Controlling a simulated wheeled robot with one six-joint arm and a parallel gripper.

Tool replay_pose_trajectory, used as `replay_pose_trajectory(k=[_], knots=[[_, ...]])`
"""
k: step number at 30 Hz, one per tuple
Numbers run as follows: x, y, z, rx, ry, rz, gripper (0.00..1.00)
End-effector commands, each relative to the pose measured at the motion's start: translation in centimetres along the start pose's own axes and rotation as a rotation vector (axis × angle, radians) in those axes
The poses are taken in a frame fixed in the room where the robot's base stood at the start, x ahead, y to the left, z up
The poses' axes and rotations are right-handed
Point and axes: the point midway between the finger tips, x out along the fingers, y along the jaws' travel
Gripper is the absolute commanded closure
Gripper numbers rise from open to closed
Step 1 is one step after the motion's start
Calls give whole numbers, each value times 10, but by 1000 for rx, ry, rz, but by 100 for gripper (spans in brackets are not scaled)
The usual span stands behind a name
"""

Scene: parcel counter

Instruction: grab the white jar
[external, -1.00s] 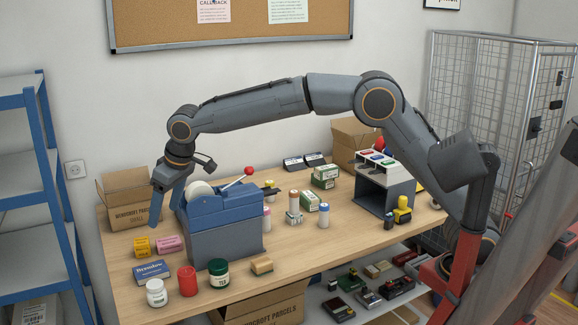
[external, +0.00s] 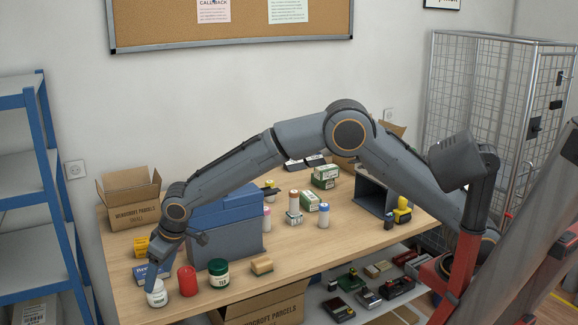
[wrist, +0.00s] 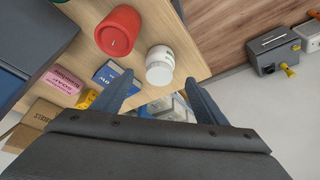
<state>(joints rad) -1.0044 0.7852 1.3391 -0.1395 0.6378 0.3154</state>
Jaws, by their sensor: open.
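The white jar (external: 156,297) stands at the front left corner of the wooden table, and my gripper (external: 151,279) is right above and beside it in the external view. In the wrist view the white jar (wrist: 160,66) lies ahead of the fingers, near the table edge, roughly between their lines. My gripper (wrist: 160,92) is open, with nothing between its fingers. The external view does not show clearly whether a finger touches the jar.
A red jar (external: 187,281) stands just right of the white jar, with a green jar (external: 218,273) beyond it. A blue box (wrist: 108,74) lies close to one finger. The blue-grey machine (external: 226,226) stands behind. The table edge is close to the white jar.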

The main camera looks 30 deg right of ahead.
Motion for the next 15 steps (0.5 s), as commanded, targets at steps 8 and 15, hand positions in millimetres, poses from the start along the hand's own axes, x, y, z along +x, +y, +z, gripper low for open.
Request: replay_pose_trajectory(k=[8,15], knots=[[24,0,1,0,-3,1,33],[52,0,0,-1,-1,1,33]])
